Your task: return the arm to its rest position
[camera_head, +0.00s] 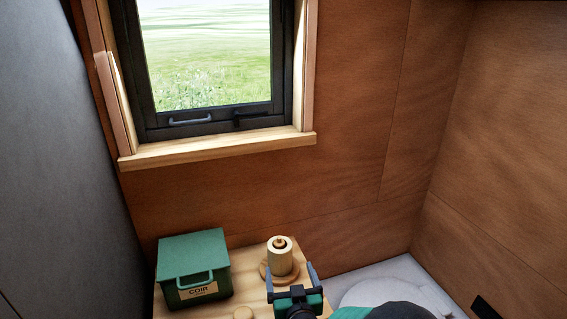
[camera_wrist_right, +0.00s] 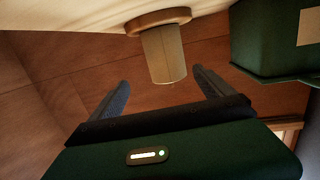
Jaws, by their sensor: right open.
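My right gripper (camera_head: 290,277) is open, with its two fingers apart and nothing held between them. It points at a pale wooden cylinder (camera_head: 280,262) that stands upright on a round wooden base on the table. In the right wrist view, the open fingers (camera_wrist_right: 160,78) are on either side of the line to the cylinder (camera_wrist_right: 163,58). The cylinder appears just beyond the fingertips. Part of my right arm shows at the bottom of the head view. My left gripper is not in view.
A green lidded box labelled COIR (camera_head: 194,267) stands on the wooden table (camera_head: 250,256), left of the cylinder. A window (camera_head: 208,60) with a wooden sill is behind. A whitish surface (camera_head: 400,270) lies at right.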

